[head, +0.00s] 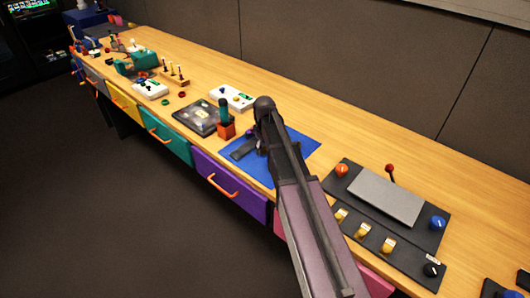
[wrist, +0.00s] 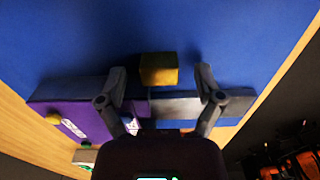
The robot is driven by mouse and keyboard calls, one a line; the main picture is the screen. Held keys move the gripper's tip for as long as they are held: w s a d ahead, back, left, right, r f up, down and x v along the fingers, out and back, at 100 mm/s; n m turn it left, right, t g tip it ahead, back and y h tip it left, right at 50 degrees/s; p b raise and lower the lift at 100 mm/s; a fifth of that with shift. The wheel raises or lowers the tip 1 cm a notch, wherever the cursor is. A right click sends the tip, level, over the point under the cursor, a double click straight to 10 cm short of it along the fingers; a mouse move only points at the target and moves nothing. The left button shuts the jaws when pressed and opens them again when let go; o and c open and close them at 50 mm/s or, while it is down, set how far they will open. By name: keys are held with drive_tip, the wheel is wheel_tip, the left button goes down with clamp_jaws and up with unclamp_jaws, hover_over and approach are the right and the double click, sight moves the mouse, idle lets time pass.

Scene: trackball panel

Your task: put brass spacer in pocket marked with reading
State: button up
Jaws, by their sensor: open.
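The brass spacer (wrist: 159,68) is a small gold block on the blue mat (wrist: 200,30) in the wrist view. My gripper (wrist: 162,82) is open, with one finger on each side of the spacer and a gap on both sides. A dark grey bar (wrist: 235,102) and a purple block (wrist: 75,112) with small white labels lie just below the spacer in the picture. The label text is too small to read, and no marked pocket can be made out. In the head view, my arm hides the spacer; my gripper (head: 258,140) is over the blue mat (head: 302,149).
An orange block with a dark green handle (head: 225,123) stands left of the mat, near a dark tray (head: 196,118). A black control panel (head: 430,236) with knobs and a grey plate (head: 385,198) lies right. Bare wood (head: 335,130) lies behind the mat.

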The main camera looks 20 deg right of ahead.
sight(264, 147)
idle(0.4)
clamp_jaws()
drive_tip(key=shift+r, duration=0.25)
wheel_tip(264, 147, up, 3)
drive_tip(key=p, duration=0.3)
drive_tip(key=s, duration=0.5)
drive_tip(key=s+r+p, duration=0.1)
drive_tip(key=s, duration=0.4)
drive_tip(key=s+p, duration=0.1)
drive_tip(key=s, duration=0.5)
drive_tip(key=shift+a+r, duration=0.3)
drive_tip(key=shift+a, duration=0.1)
